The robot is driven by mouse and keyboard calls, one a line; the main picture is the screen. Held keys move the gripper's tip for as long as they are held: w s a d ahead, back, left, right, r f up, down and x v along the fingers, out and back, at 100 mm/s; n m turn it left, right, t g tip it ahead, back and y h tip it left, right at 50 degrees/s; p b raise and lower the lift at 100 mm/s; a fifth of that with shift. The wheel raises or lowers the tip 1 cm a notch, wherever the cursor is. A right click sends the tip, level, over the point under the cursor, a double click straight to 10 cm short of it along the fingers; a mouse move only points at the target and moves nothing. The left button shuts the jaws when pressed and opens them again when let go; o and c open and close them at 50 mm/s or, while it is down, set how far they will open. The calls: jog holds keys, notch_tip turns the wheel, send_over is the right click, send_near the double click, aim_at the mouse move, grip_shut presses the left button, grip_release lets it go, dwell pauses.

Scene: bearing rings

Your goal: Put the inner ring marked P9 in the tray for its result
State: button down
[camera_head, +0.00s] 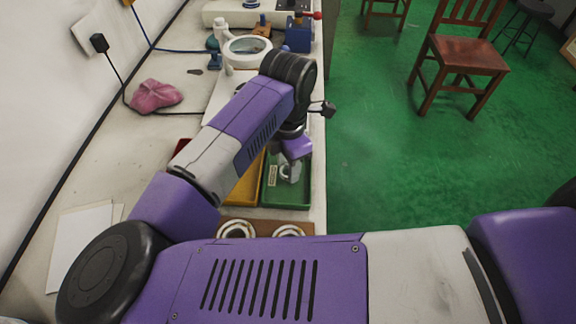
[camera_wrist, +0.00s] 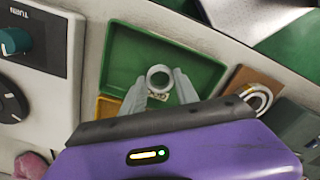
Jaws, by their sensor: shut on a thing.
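A small pale metal ring (camera_wrist: 158,77) sits between the fingertips of my gripper (camera_wrist: 160,86) in the wrist view, and the gripper is shut on it. The green tray (camera_wrist: 118,48) lies beneath the ring. In the head view, my gripper (camera_head: 290,164) is over the green tray (camera_head: 303,195), with the ring (camera_head: 288,173) at its tips. I cannot read a P9 mark on the ring. The yellow tray (camera_head: 246,189) is left of the green one, and a red tray (camera_head: 184,146) shows partly behind my arm. Tray labels are too small to read.
A brown board (camera_head: 266,226) with white rings lies nearer me, partly hidden by my arm. A pink cloth (camera_head: 155,96) lies at left. A magnifier lamp (camera_head: 247,48) and a blue device (camera_head: 299,33) stand farther back. The bench edge is close to the right.

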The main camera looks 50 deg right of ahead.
jog(key=shift+f, duration=0.4)
jog(key=shift+f, duration=0.15)
jog(key=c, duration=0.9)
grip_release()
notch_tip(320, 180, up, 12)
jog(key=shift+r, duration=0.2)
jog(key=shift+s, duration=0.1)
